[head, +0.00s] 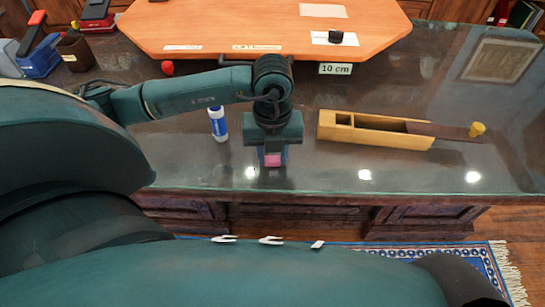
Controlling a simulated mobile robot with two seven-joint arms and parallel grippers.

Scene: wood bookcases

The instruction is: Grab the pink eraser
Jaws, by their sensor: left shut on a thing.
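The pink eraser (272,159) shows as a small pink patch between the fingers of my left gripper (272,157). The left gripper points down over the dark glossy desk top (330,175) near its front edge, and it is shut on the eraser. The fingers hide part of the eraser. I cannot tell whether the eraser touches the desk or is held just above it. My right gripper is not in view.
A glue stick (218,123) stands left of the gripper. A wooden pencil box (375,129) with its lid slid partly out lies to the right. The desk's front right is clear.

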